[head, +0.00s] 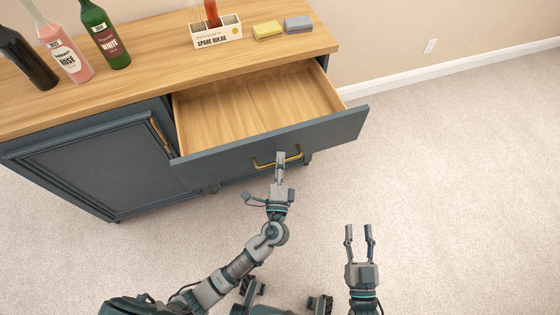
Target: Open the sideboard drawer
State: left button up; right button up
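The sideboard drawer (255,105) is pulled far out of the dark blue-grey sideboard (90,165), and its bare wooden inside shows empty. A brass handle (265,165) sits on the drawer front. My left gripper (280,156) is at the handle, in front of its right part. Its fingers appear close together, but I cannot tell whether they are shut around the handle bar. My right gripper (359,230) is open and empty above the carpet, to the right and apart from the drawer.
Several bottles, including a green one (106,35), stand on the left of the wooden top. A white box (216,33), a yellow sponge (267,31) and a grey sponge (298,24) are at the back right. The carpet (460,160) on the right is clear.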

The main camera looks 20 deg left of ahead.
pick_arm(q)
jog(key=v, duration=1.2)
jog(key=shift+f, duration=0.2)
